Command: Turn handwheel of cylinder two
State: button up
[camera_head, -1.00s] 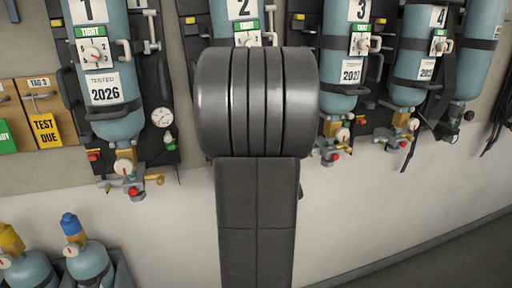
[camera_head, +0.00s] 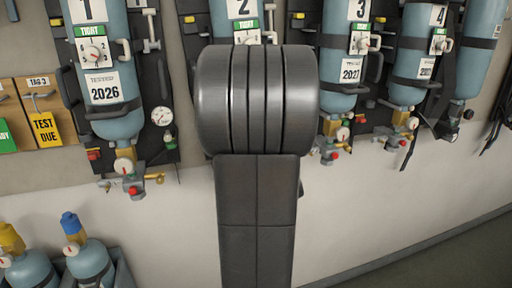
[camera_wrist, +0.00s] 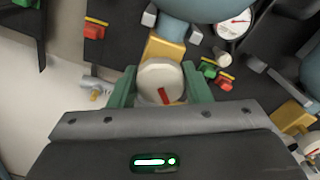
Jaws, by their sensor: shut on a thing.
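Cylinder two (camera_head: 243,15) hangs on the wall in the middle of the head view; only its top with the "2" label shows, and my dark arm covers the rest. In the wrist view a pale round handwheel (camera_wrist: 160,80) with a red mark sits under a yellow valve block (camera_wrist: 163,48) at the foot of a blue cylinder (camera_wrist: 195,8). My gripper (camera_wrist: 161,88) has its green fingers on both sides of this handwheel and is shut on it. The gripper is hidden in the head view.
Cylinder one (camera_head: 105,75) hangs to the left, and cylinders three (camera_head: 343,60) and four (camera_head: 418,55) to the right. A round gauge (camera_wrist: 236,22) is beside the valve in the wrist view. Spare cylinders (camera_head: 85,262) stand at lower left.

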dwell(0.4)
jog(key=o, duration=1)
jog(key=shift+s, duration=0.15)
